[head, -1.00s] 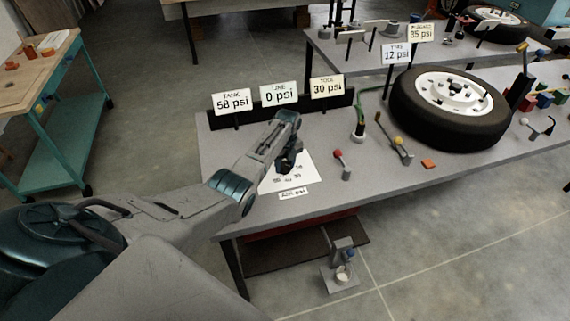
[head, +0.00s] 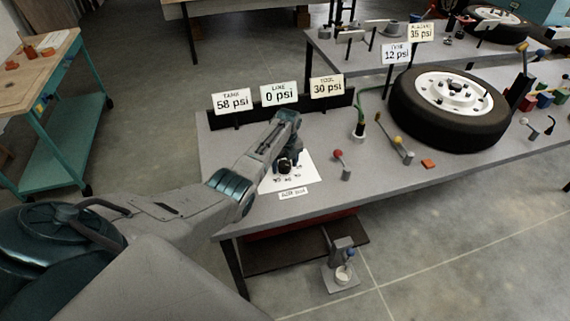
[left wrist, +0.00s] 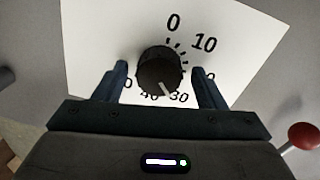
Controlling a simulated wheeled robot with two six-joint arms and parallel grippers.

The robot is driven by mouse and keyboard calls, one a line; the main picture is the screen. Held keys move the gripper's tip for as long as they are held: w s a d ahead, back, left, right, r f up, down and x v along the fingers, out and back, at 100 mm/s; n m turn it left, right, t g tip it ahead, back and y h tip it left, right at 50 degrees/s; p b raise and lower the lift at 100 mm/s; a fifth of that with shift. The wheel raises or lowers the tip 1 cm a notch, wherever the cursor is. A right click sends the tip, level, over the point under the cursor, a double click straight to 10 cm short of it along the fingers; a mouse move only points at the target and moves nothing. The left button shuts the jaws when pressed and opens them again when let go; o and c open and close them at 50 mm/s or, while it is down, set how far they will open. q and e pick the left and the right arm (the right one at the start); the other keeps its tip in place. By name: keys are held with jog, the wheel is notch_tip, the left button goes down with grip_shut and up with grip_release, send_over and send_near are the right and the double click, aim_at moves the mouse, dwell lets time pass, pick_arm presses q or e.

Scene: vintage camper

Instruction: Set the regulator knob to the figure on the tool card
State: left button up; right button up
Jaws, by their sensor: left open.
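The black regulator knob (left wrist: 160,68) sits on a white dial sheet (left wrist: 235,45) with printed figures. Its white pointer mark faces the lower edge in the left wrist view, between the 40 and the 30, nearer the 30. My left gripper (left wrist: 160,78) is open, with one finger on each side of the knob; I cannot tell whether they touch it. In the head view my left gripper (head: 287,163) is over the dial sheet (head: 305,172). The tool card (head: 327,87) reads 30 psi. The line card (head: 279,93) reads 0 psi. My right gripper is out of view.
The tank card (head: 232,102) reads 58 psi. A red-balled lever (head: 338,155) stands just right of the dial, and it also shows in the left wrist view (left wrist: 303,136). A yellow-balled lever (head: 397,142) and a tyre (head: 450,105) stand farther right.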

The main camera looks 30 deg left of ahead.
aim_at(286, 163)
pick_arm(q)
notch_tip(286, 163, up, 11)
jog(key=b, duration=0.2)
jog(key=shift+w+f, duration=0.15)
jog(key=shift+w, duration=0.1)
jog(key=shift+d, duration=0.1)
